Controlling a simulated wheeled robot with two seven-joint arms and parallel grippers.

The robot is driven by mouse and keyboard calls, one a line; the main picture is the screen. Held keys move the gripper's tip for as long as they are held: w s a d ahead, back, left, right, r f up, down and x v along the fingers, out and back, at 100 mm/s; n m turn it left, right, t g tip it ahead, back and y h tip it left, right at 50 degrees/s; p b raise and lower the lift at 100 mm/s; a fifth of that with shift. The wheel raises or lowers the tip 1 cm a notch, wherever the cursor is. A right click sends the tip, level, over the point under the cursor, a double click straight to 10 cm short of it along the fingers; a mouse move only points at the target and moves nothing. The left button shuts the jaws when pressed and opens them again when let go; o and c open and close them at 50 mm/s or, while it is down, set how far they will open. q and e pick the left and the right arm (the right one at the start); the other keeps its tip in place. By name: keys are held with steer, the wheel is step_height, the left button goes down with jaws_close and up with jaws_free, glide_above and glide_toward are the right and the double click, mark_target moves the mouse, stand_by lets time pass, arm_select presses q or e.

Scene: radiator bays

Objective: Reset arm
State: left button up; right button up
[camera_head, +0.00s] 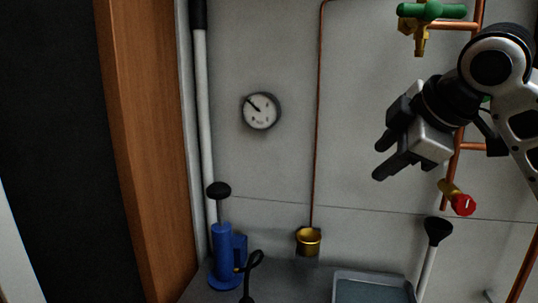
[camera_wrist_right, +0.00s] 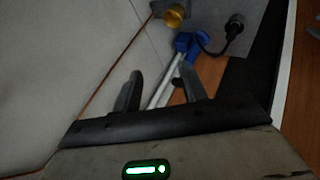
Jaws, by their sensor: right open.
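My right gripper (camera_head: 382,160) is raised in front of the grey wall at the right of the head view, its fingers pointing down and to the left. Its jaws are open and nothing shows between them. In the right wrist view the two dark fingers (camera_wrist_right: 162,88) stand apart, with the blue pump and a pale pole visible beyond them. My left gripper is not in view.
A round gauge (camera_head: 260,111) hangs on the wall. Below stand a blue pump (camera_head: 223,255), a brass cup (camera_head: 308,241), a grey tray (camera_head: 372,288) and a plunger (camera_head: 437,232). Copper pipes with a green-handled valve (camera_head: 433,11) and red knob (camera_head: 463,204) are near my right arm.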

steer(key=s+a+f+m+g, duration=0.1)
steer(key=s+a+f+m, duration=0.15)
steer(key=f, duration=0.75)
steer(key=s+a+f+m, duration=0.1)
steer(key=s+f+m, duration=0.15)
steer(key=f, duration=0.65)
steer(key=s+a+f+m+g, duration=0.1)
steer(key=s+f, duration=0.2)
steer(key=f, duration=0.7)
steer(key=s+d+f+m+g+h, duration=0.1)
steer(key=s+d+f+m, duration=0.25)
steer(key=s+f, duration=0.45)
steer(key=s+d+f+m+g+h, duration=0.1)
steer(key=s+d+f+m+h, duration=0.2)
steer(key=s, duration=0.8)
steer(key=w+a+f+t+y, duration=0.1)
steer(key=w+a+f+t, duration=0.1)
steer(key=f, duration=0.3)
steer(key=w+a+f+t+y, duration=0.2)
steer(key=w+a+f+t, duration=0.1)
steer(key=f, duration=0.3)
steer(key=shift+w+t+y, duration=0.25)
steer(key=shift+t+y, duration=0.05)
steer(key=shift+t, duration=0.2)
steer(key=shift+r, duration=0.1)
steer(key=shift+c, duration=0.6)
steer(key=shift+s, duration=0.1)
